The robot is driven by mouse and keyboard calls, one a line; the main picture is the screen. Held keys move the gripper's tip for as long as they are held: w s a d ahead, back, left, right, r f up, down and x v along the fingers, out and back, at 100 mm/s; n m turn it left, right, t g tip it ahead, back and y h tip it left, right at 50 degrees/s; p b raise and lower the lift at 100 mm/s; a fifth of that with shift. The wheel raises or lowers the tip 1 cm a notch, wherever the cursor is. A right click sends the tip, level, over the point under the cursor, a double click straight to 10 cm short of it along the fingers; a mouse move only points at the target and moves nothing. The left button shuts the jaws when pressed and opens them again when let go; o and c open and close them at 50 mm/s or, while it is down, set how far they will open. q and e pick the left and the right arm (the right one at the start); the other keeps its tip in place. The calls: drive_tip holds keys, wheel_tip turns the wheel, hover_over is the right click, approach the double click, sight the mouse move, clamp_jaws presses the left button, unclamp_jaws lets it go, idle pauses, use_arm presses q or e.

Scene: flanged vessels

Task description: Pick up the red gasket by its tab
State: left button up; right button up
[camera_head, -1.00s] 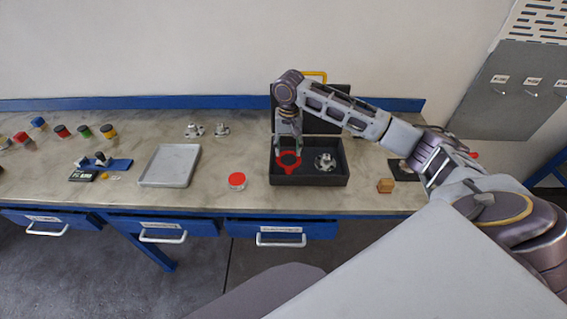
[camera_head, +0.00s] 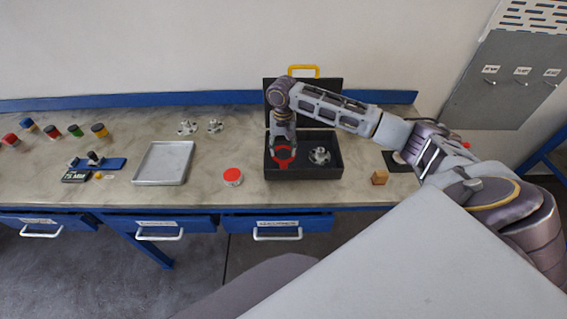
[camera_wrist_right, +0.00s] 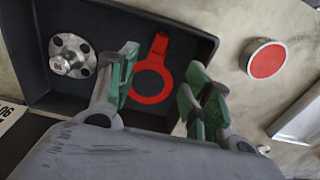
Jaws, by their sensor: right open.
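The red gasket (camera_head: 283,157) is a flat ring with a tab, lying in the left part of the open black case (camera_head: 318,174). In the right wrist view the gasket (camera_wrist_right: 152,87) lies on the case floor, its tab (camera_wrist_right: 159,45) pointing up in the picture. My right gripper (camera_head: 283,148) is over the gasket, pointing down. In the right wrist view its green-padded fingers (camera_wrist_right: 163,88) are apart, one on each side of the ring, with nothing held. Contact with the gasket cannot be told. My left gripper is not in view.
A metal flanged part (camera_head: 320,156) sits beside the gasket in the case. A red-lidded round container (camera_head: 232,176) and a grey tray (camera_head: 164,163) stand to the left. The raised case lid (camera_head: 328,93) is behind.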

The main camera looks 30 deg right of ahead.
hover_over(284, 165)
drive_tip(key=shift+w+a+f, duration=0.1)
drive_tip(key=shift+a+f, duration=0.05)
drive_tip(key=shift+f, duration=1.9)
drive_tip(key=shift+f, duration=0.15)
drive_tip(key=shift+f+p, duration=0.65)
drive_tip(key=shift+f, duration=1.8)
drive_tip(key=c, duration=1)
